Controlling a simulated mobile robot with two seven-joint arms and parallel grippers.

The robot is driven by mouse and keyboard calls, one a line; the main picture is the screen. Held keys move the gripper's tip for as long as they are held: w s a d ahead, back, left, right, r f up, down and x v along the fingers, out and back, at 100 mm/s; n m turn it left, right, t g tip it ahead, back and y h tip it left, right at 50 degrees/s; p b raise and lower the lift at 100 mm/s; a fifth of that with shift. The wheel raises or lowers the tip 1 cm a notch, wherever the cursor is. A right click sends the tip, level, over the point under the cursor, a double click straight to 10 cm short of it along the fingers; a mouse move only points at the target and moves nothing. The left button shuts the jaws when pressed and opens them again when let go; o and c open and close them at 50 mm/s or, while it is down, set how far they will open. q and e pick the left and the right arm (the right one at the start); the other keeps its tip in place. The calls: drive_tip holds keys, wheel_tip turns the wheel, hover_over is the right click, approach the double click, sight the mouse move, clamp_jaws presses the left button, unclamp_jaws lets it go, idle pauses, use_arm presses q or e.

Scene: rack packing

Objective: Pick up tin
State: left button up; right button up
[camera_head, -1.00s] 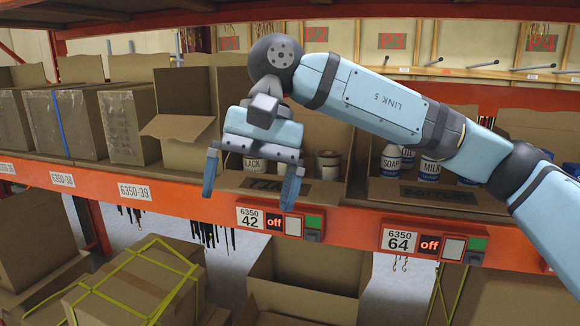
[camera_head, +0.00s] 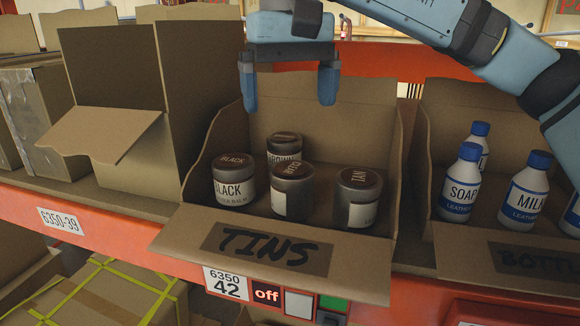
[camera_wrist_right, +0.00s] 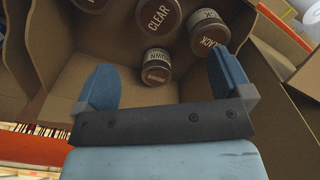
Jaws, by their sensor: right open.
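Several tins stand upright in an open cardboard box marked TINS (camera_head: 265,250): a black tin (camera_head: 234,180) at the left, a brown tin (camera_head: 284,148) at the back, a tin with a partly readable lid (camera_head: 292,190) in the middle, and a tan tin (camera_head: 358,197) at the right. My right gripper (camera_head: 289,88) is open and empty above the back of the box, apart from the tins. In the right wrist view, the open fingers of my right gripper (camera_wrist_right: 162,85) frame the brown tin (camera_wrist_right: 156,66) beyond them. My left gripper is not in view.
A box of bottles (camera_head: 520,255) stands to the right, with white blue-capped bottles (camera_head: 463,185) inside. An open cardboard box (camera_head: 125,110) stands to the left. The orange shelf edge (camera_head: 110,222) runs along the front, with a label 42 (camera_head: 227,283).

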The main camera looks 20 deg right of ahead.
sight(292, 168)
drive_tip(key=f, duration=0.2)
drive_tip(key=s+f, duration=0.1)
drive_tip(key=shift+a+f+p, duration=0.15)
drive_tip(key=shift+f+p, duration=0.2)
drive_tip(key=shift+f, duration=0.05)
wheel_tip(292, 168, down, 3)
drive_tip(key=shift+w, duration=0.1)
drive_tip(key=shift+f, duration=0.6)
drive_tip(key=shift+f+p, duration=0.25)
drive_tip(key=shift+p, duration=0.2)
drive_tip(key=f, duration=0.1)
drive_tip(key=f+p, duration=0.1)
drive_tip(key=f, duration=0.1)
drive_tip(key=shift+d+f, duration=0.25)
drive_tip(key=shift+f, duration=0.6)
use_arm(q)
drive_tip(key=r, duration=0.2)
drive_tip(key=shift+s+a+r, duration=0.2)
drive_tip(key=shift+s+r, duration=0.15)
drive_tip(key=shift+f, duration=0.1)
use_arm(e)
drive_tip(key=c, duration=1)
